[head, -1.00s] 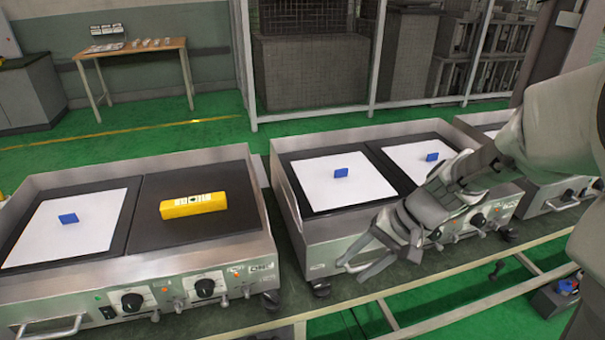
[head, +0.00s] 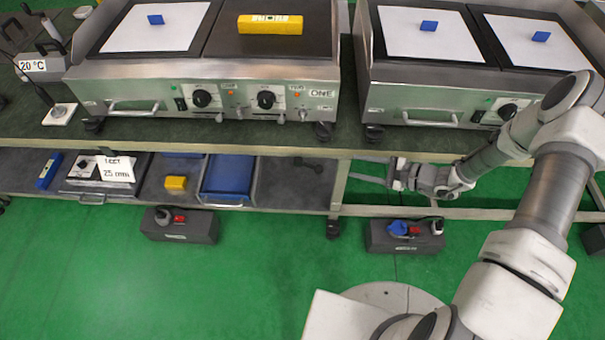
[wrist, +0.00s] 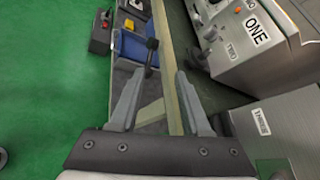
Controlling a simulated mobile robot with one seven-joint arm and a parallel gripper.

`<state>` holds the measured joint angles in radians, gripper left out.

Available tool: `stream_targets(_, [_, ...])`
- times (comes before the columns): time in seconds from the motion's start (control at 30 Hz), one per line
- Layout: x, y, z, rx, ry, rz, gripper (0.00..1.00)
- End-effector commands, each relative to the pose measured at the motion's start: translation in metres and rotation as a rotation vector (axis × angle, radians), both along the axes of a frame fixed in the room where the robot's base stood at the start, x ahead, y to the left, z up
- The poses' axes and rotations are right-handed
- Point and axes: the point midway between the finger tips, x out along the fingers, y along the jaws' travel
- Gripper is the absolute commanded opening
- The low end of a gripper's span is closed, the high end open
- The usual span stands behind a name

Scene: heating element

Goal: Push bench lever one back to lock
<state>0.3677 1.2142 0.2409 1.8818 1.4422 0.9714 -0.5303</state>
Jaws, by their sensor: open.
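A black lever with a rounded knob (wrist: 152,44) shows in the wrist view, beyond my fingertips by the bench's front rail. A dark lever-like shape (head: 312,165) also shows in the head view, at the right end of the shelf under the griddle marked ONE. I cannot tell whether it is locked. My gripper (head: 352,168) is open and empty in the head view, pointing left, to the right of that shape and below the bench top. In the wrist view the two fingers of my gripper (wrist: 160,73) are spread, apart from the lever.
Griddle ONE (head: 150,72) and a second griddle (head: 430,136) stand on the bench above. A bench leg (head: 340,184) stands between the lever and my gripper. Two dark floor boxes with red parts, a left one (head: 175,234) and a right one (head: 400,244), sit on open green floor.

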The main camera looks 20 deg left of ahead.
Motion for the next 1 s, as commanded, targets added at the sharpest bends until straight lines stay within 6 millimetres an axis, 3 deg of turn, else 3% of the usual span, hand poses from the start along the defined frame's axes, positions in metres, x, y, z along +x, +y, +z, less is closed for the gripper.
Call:
stream_targets(0.03, [-0.001,0.001,-0.018,0.019,0.022,-0.032,0.47])
stream_targets(0.13, [-0.001,0.002,-0.036,0.042,0.048,-0.079,0.47])
stream_targets(0.43, [0.003,0.015,-0.054,0.057,0.066,-0.111,0.47])
stream_targets(1.0, [0.033,0.123,-0.095,0.056,0.066,-0.108,0.47])
